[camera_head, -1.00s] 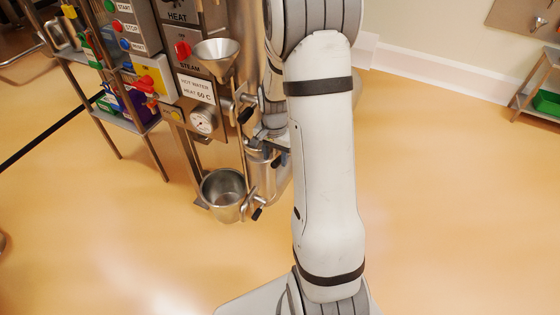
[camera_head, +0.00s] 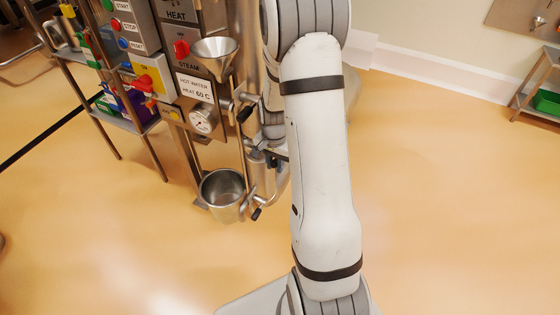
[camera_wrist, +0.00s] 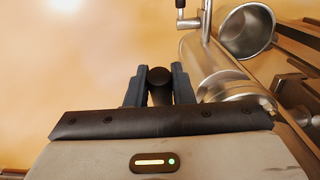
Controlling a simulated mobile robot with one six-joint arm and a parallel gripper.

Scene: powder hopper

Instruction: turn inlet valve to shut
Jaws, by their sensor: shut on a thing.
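In the wrist view my gripper (camera_wrist: 160,88) has its two dark fingers closed on a black rounded handle (camera_wrist: 159,86). This looks like a valve handle; no label naming it as the inlet valve shows, and its stem is hidden. In the head view my gripper is mostly hidden behind my arm, beside the steel vessel (camera_head: 272,184). A steel funnel (camera_head: 214,52) sits above, with a black-handled valve (camera_head: 244,113) below and right of it. Another black-tipped valve handle (camera_head: 257,213) is low on the vessel, also seen in the wrist view (camera_wrist: 188,22).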

